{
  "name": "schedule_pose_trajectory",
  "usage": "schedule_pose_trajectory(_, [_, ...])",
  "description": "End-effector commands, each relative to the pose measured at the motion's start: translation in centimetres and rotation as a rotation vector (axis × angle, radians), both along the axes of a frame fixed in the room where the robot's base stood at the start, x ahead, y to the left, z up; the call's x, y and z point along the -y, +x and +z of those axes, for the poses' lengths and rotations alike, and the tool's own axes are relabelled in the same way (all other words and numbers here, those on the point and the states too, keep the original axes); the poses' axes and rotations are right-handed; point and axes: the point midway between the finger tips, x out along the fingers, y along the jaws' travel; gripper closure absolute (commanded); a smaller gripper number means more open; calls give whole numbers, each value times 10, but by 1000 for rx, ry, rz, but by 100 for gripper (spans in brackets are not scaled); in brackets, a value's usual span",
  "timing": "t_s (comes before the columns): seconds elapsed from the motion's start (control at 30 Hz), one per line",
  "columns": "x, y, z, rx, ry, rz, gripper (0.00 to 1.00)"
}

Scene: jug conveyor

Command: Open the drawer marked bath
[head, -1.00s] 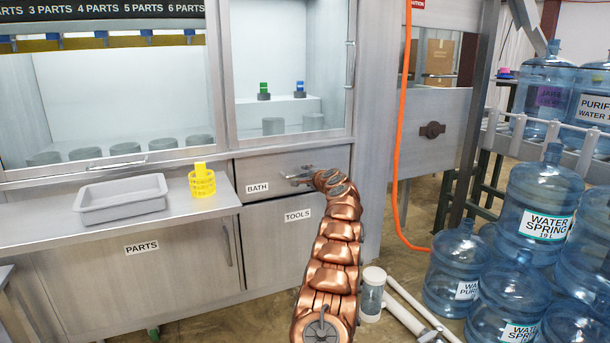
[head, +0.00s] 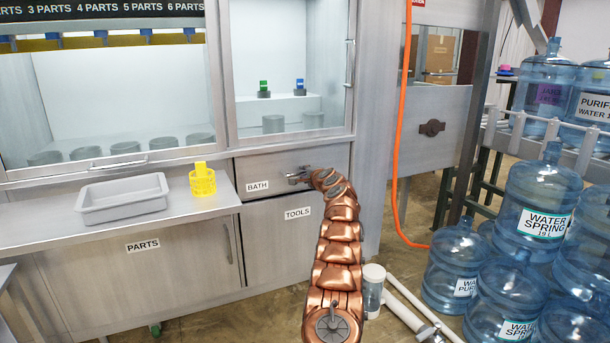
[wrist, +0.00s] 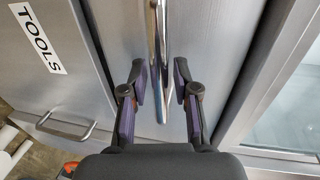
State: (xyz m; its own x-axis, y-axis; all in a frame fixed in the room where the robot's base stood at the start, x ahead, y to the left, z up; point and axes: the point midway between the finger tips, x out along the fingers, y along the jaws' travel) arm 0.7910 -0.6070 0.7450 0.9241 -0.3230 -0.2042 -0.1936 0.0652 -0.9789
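The bath drawer (head: 250,169) is a shut grey metal front with a "BATH" label (head: 257,187), above the tools door. Its bar handle is mostly hidden by my gripper (head: 298,177) in the head view. In the wrist view the drawer front (wrist: 222,45) runs up the middle, and the shiny handle (wrist: 159,60) stands out from it. My gripper (wrist: 160,80) is open there, with one dark finger on each side of the handle. Gaps show between the fingers and the bar.
The tools door (head: 283,240) is below the drawer, and a glass-fronted cabinet (head: 290,75) is above. A grey tray (head: 122,198) and yellow basket (head: 203,183) sit on the left counter. Water jugs (head: 540,205) and an orange hose (head: 397,150) are at right.

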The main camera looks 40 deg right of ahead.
Motion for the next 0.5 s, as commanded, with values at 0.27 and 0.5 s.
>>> schedule_pose_trajectory(0.27, [0, 0, 0, 0, 0, 0, 100])
schedule_pose_trajectory(0.5, [0, 0, 0, 0, 0, 0, 100])
